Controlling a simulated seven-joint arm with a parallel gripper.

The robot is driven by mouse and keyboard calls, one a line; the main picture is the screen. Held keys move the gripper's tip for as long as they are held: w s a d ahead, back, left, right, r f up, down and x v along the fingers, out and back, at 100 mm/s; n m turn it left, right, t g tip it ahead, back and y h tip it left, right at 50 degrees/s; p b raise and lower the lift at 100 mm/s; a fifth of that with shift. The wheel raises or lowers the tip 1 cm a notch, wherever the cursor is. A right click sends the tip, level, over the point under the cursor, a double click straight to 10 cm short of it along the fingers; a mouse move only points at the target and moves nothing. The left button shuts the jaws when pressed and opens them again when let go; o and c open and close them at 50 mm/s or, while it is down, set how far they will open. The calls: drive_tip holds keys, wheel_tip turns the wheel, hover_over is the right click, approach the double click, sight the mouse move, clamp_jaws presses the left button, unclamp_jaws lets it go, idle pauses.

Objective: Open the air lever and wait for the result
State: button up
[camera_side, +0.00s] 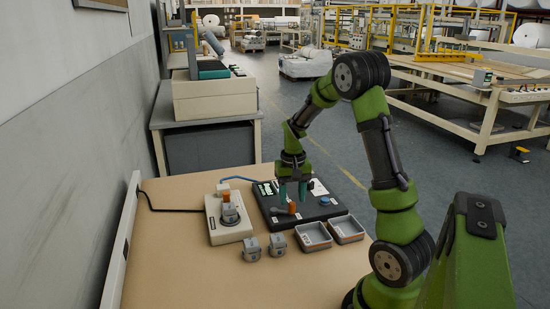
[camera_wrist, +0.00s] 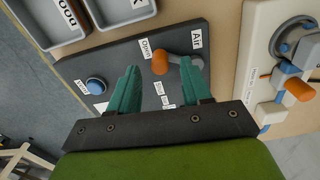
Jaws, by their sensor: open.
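The air lever (camera_wrist: 178,59) is a grey arm with an orange knob, on a dark control panel (camera_wrist: 215,50). In the wrist view its knob lies beside the word "Open" and its grey end beside the word "Air". In the side view the orange knob (camera_side: 292,208) shows on the panel (camera_side: 270,205). My gripper (camera_side: 292,192) is over the panel. In the wrist view my gripper (camera_wrist: 160,70) is open, its teal fingers apart with the orange knob showing between and just beyond their tips. I cannot tell whether a finger touches the lever.
A blue button (camera_wrist: 96,86) is on the same panel. A beige device (camera_side: 229,225) with an orange-topped part stands left of it. Two grey trays (camera_side: 313,247) (camera_side: 347,239) and two small grey parts (camera_side: 252,252) (camera_side: 278,249) lie in front. The table's near left is clear.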

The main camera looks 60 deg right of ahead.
sight(292, 203)
wheel_tip(292, 203, up, 14)
idle(0.3)
drive_tip(key=s+a+r+n+t+y, duration=0.1)
drive_tip(key=s+a+n+t, duration=0.2)
drive_tip(key=a, duration=1)
drive_tip(key=s+a+r+n+t+y, duration=0.1)
drive_tip(key=s+a+t, duration=0.3)
drive_tip(key=a, duration=0.9)
drive_tip(key=shift+s+a+r+n, duration=0.25)
drive_tip(key=shift+s+r+n, duration=0.15)
drive_tip(key=shift+n, duration=0.5)
